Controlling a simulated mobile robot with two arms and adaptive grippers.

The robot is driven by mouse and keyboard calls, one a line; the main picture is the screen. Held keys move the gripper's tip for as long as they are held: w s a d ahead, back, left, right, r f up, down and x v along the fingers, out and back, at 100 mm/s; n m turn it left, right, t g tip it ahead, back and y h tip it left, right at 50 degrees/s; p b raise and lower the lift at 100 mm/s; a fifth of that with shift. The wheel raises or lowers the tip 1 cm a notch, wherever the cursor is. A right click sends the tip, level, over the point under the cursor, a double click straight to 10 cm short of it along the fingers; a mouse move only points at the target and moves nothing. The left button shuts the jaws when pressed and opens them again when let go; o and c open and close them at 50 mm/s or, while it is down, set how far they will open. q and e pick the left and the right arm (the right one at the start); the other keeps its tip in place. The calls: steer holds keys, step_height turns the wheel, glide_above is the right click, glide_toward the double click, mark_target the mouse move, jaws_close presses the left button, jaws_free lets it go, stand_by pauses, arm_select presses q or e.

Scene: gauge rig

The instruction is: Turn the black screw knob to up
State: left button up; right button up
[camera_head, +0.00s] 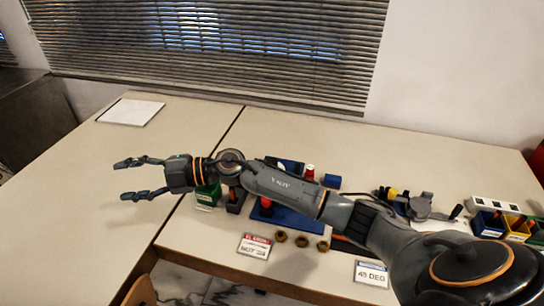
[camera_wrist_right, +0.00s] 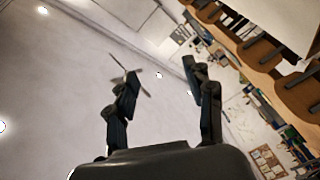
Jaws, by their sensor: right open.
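My right gripper (camera_head: 123,180) is open and empty, pointing left above the left part of the tabletop. In the right wrist view its two fingers (camera_wrist_right: 161,72) stand apart with nothing between them. My right arm crosses in front of the blue-based rig (camera_head: 290,220) and hides much of it. A grey device (camera_head: 420,206) with a dark handle at its right end sits right of the arm, far from the gripper. I cannot tell for sure which part is the black screw knob. My left gripper is not in view.
Several brass nuts (camera_head: 302,241) and two label cards (camera_head: 255,246) lie near the front edge. A green container (camera_head: 207,197) stands under my wrist. Coloured bins (camera_head: 517,227) stand at the right. A white sheet (camera_head: 131,112) lies back left; the left tabletop is mostly clear.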

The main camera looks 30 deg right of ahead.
steer(key=w+d+f+n+g+h, duration=0.2)
steer(key=d+f+g+h, duration=0.25)
steer(key=d, duration=0.25)
step_height(320, 180, up, 6)
steer(key=m+g+h, duration=0.3)
steer(key=m+h, duration=0.2)
steer(key=h, duration=0.7)
glide_above(272, 160)
step_height(272, 160, down, 13)
steer(key=p, duration=0.3)
steer(key=shift+d+f, duration=0.1)
steer(key=shift+f, duration=0.05)
steer(key=shift+c, duration=0.4)
jaws_close()
